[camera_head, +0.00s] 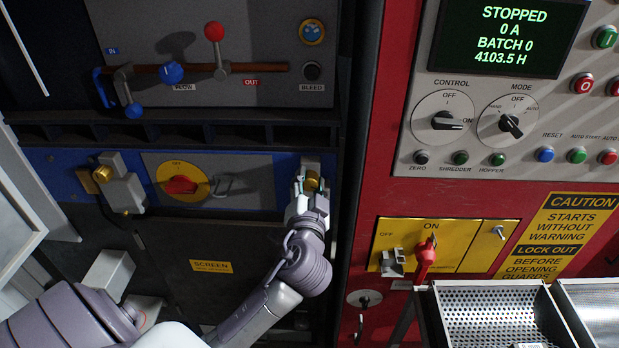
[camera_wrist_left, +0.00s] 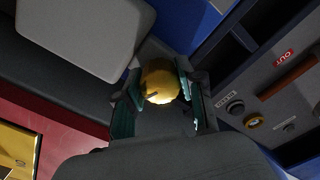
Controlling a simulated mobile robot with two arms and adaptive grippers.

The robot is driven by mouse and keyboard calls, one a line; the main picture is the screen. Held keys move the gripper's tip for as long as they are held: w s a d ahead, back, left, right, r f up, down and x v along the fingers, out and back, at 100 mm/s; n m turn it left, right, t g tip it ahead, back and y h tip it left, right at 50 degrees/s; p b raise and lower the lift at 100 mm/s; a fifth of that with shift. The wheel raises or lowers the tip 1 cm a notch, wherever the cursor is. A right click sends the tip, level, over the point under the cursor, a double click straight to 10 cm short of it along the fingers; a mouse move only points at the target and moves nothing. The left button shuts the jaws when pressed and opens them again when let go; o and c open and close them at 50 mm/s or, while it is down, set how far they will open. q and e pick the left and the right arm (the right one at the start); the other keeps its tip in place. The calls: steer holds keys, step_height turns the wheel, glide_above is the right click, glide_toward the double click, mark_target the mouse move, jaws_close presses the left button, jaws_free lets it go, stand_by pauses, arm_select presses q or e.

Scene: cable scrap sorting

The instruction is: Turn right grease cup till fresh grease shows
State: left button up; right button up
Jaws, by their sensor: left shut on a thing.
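The right grease cup (camera_head: 312,181) is a small brass-yellow cap on a grey block at the right end of the blue strip, largely covered by my left gripper (camera_head: 311,186) in the head view. In the left wrist view the round cup (camera_wrist_left: 158,80) sits between the two fingers of my left gripper (camera_wrist_left: 159,98), which is shut on it. A dark mark shows on its face. The seam behind the cup is hidden, and no grease can be made out. My right gripper is in neither view.
The left grease cup (camera_head: 103,174) is on the same blue strip, beyond a red-and-yellow rotary switch (camera_head: 181,185) and a handle (camera_head: 222,186). A red control cabinet (camera_head: 385,165) stands to the right. A perforated tray (camera_head: 490,289) is at the lower right.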

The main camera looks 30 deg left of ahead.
arm_select(q)
steer(key=shift+m, duration=0.6)
steer(key=o, duration=1.1)
steer(key=shift+o, duration=0.2)
steer(key=shift+f, duration=0.1)
steer(key=shift+s+d, duration=0.1)
steer(key=shift+s, duration=0.05)
steer(key=v, duration=0.7)
steer(key=shift+s+d, duration=0.25)
steer(key=shift+s, duration=0.05)
